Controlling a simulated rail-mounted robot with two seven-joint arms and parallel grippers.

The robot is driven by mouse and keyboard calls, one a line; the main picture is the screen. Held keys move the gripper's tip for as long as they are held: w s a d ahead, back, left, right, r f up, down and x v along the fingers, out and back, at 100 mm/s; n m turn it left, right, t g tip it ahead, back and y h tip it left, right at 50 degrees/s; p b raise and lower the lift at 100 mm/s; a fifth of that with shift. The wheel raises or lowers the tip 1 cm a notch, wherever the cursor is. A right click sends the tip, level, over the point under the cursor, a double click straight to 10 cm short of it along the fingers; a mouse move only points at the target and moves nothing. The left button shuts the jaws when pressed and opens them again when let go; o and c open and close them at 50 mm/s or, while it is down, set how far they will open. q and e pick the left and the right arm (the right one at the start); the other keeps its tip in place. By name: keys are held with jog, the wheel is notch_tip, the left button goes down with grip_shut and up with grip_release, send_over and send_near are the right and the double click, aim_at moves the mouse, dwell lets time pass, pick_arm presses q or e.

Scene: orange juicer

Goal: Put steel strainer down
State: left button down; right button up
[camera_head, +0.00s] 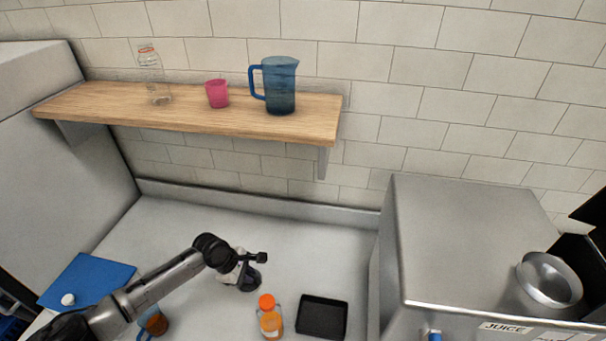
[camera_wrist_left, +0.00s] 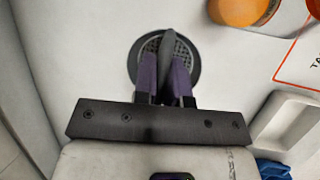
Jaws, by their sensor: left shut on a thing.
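The steel strainer (camera_wrist_left: 184,51) shows in the left wrist view as a round, dark-rimmed disc with a perforated grey mesh. A grey upright part of it stands between the purple-grey fingers of my left gripper (camera_wrist_left: 166,78), which is shut on it. In the head view my left gripper (camera_head: 243,274) is low over the grey counter, left of the orange bottle. The strainer is largely hidden there by the gripper. I cannot tell whether the strainer touches the counter. My right gripper is not in view.
An orange bottle (camera_head: 270,322) and a black tray (camera_head: 322,317) are to the right of the gripper. The steel juicer (camera_head: 470,240) with a metal bowl (camera_head: 548,282) is at the right. A blue board (camera_head: 88,280) is at the left. The counter (camera_head: 300,245) behind is clear.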

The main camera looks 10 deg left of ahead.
pick_arm(q)
notch_tip(320, 180, up, 8)
jog(key=s+d+m+g, duration=0.1)
jog(key=d+m, duration=0.2)
jog(key=m, duration=0.1)
notch_tip(320, 180, up, 7)
jog(key=m+g, duration=0.2)
jog(key=m, duration=0.3)
send_over(256, 287)
jog(key=s+d, duration=0.2)
jog(key=s, duration=0.1)
jog(key=s+r+m+g+p, duration=0.1)
jog(key=s+r+p, duration=0.4)
jog(key=r, duration=0.5)
jog(key=s+r+m+g+y+p, duration=0.1)
jog(key=s+r+m+p, duration=0.3)
jog(key=r+p, duration=0.6)
jog(key=s+r+m+g+y+p, duration=0.1)
jog(key=s+r+m+p, duration=0.1)
jog(key=s+r+p, duration=0.5)
jog(key=shift+s+a+r+m+p, duration=0.3)
jog(key=shift+r+m+p, duration=0.15)
jog(key=shift+r, duration=1)
jog(key=shift+f, duration=0.15)
